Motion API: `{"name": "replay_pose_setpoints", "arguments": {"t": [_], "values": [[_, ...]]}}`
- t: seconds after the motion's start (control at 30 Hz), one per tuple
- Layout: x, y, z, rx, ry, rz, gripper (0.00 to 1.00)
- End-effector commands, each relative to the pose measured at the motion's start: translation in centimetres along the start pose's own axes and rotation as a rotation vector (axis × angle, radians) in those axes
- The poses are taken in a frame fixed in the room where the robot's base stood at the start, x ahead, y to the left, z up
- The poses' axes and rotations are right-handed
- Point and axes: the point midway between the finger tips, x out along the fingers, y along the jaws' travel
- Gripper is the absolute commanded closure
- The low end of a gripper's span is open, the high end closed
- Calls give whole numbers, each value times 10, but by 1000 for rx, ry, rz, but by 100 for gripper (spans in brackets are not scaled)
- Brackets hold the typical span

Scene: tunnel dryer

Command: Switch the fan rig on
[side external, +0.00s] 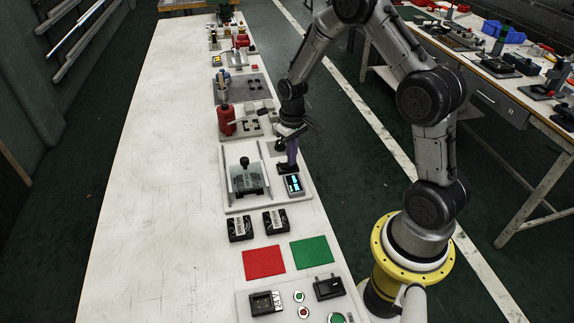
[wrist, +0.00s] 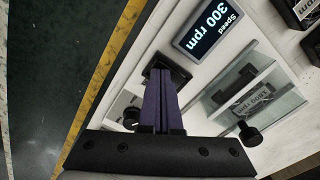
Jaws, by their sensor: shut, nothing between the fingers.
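The fan rig is a white base plate (side external: 230,207) with rails, a clear sliding cover (side external: 247,182) with a black knob (side external: 244,161), and a lit display (side external: 294,184). In the wrist view the display (wrist: 208,30) reads "Speed 300 rpm". A black switch-like block (wrist: 176,66) sits beside the display. My gripper (wrist: 160,80) has purple fingers, shut and empty, pointing down at this block and partly covering it. In the side view my gripper (side external: 290,163) is right over the block; contact cannot be told. A label reading rpm shows under the clear cover (wrist: 270,98).
Two black fan units (side external: 239,228) (side external: 275,221) lie in front of the rig. A red mat (side external: 263,262) and green mat (side external: 311,252) lie nearer. A button panel (side external: 299,296) is at the front. A red bottle (side external: 226,119) stands behind. The table's left side is clear.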

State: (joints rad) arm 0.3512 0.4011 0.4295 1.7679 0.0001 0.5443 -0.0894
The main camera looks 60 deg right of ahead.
Motion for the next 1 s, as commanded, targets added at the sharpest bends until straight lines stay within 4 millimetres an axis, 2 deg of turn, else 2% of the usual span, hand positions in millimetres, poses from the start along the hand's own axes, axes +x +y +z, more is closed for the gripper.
{"name": "replay_pose_setpoints", "arguments": {"t": [0.8,1.0], "values": [[-59,0,-1,0,4,0,100],[-69,0,0,0,2,0,100]]}}
